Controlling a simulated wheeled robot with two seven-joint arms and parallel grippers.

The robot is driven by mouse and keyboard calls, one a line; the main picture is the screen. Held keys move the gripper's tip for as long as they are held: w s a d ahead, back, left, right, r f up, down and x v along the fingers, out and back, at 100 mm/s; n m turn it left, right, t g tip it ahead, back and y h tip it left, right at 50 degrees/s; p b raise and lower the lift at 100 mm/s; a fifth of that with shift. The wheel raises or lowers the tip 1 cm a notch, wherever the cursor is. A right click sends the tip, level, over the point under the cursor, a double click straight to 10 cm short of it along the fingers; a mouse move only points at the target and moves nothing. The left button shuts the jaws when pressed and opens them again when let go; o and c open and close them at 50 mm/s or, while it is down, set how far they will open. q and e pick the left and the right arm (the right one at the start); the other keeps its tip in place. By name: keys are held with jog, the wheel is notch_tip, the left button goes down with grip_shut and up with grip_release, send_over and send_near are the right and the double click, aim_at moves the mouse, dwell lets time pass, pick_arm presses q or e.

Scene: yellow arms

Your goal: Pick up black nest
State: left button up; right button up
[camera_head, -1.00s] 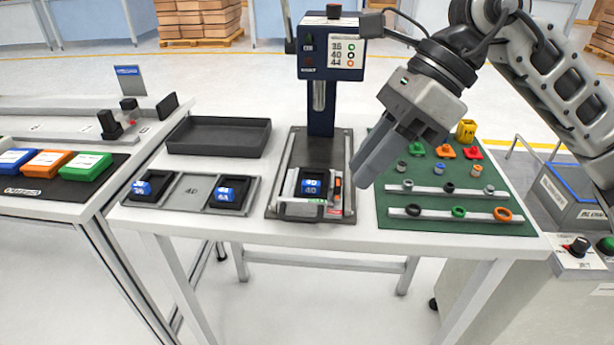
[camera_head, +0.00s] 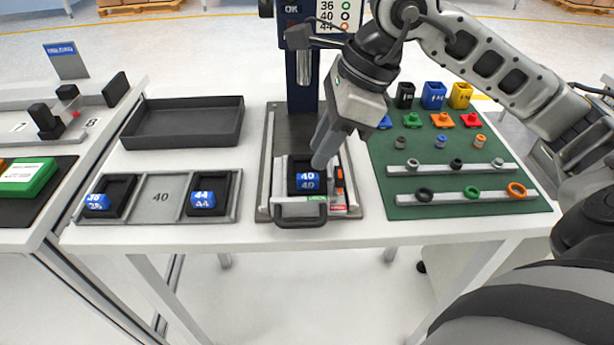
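A black nest (camera_head: 294,186) holding a blue piece marked 40 (camera_head: 308,180) sits in the grey sliding fixture (camera_head: 282,200) at the foot of the press. My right gripper (camera_head: 322,160) points down just above and behind this nest, its fingertips close to the nest's back right edge. I cannot tell whether they touch. Its fingers overlap in this view, so any gap between them is hidden. Two more black nests sit in the grey tray: one with a 36 piece (camera_head: 118,192) at left, one with a 44 piece (camera_head: 226,186) at right. The middle slot, marked 40, is empty. My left gripper is not in view.
The press column (camera_head: 304,95) stands behind the fixture. An empty dark tray (camera_head: 185,140) lies at back left. The green board (camera_head: 470,207) at right carries rings, small parts and coloured bins. White tabletop is free along the front edge.

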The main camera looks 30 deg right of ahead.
aim_at(307, 176)
jog(key=x, duration=0.5)
jog(key=shift+d+f, duration=0.15)
jog(key=shift+f, duration=0.1)
grip_shut()
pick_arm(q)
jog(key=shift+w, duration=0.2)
pick_arm(e)
jog(key=shift+r, duration=0.1)
